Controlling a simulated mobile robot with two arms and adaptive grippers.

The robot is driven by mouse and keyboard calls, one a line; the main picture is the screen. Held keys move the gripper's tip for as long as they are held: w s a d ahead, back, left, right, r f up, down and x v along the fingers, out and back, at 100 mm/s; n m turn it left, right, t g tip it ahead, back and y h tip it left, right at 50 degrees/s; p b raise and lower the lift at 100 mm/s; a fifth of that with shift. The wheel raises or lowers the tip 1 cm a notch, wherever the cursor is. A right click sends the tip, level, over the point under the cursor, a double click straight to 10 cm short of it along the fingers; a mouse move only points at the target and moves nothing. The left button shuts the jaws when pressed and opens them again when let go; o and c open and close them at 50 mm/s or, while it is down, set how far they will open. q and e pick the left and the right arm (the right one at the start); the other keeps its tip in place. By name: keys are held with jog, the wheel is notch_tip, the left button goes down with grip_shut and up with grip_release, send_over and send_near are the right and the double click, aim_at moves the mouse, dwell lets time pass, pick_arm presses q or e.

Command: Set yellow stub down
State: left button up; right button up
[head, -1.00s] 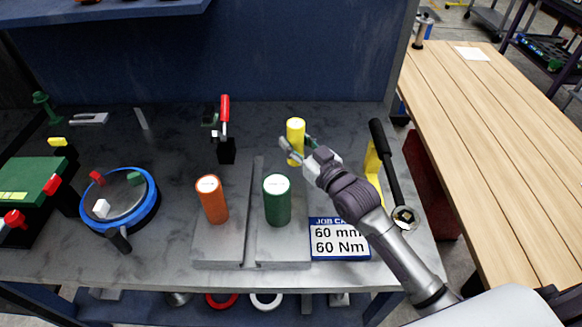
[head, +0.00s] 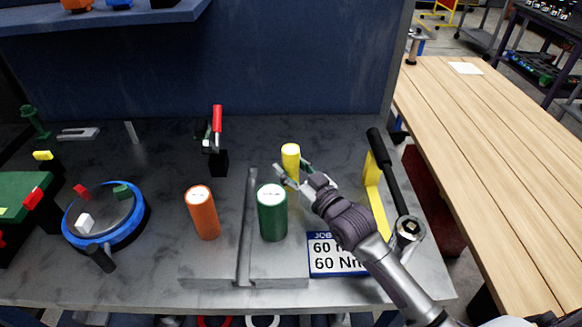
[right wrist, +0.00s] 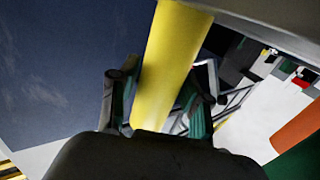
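The yellow stub (head: 290,157) is upright behind the green cylinder in the head view. My right gripper (head: 291,173) reaches it from the lower right, one finger on each side. In the right wrist view the stub (right wrist: 168,65) passes between the two dark fingers with teal pads (right wrist: 160,108), which look closed on it. The stub's lower end is partly hidden by the gripper. I cannot tell whether it touches the surface below. My left gripper is out of view.
A green cylinder (head: 272,214) and an orange cylinder (head: 203,214) stand on a grooved grey plate (head: 215,268). A red-handled clamp (head: 217,140) stands behind. A job card (head: 335,255), a yellow bracket (head: 374,195) and a torque wrench (head: 392,180) are at the right. A blue-rimmed round positioner (head: 142,222) is left.

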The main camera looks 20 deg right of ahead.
jog(key=shift+o, duration=0.7)
jog(key=shift+r, duration=0.2)
jog(key=b+v, duration=0.1)
jog(key=v, duration=1.1)
jog(key=shift+b, duration=0.3)
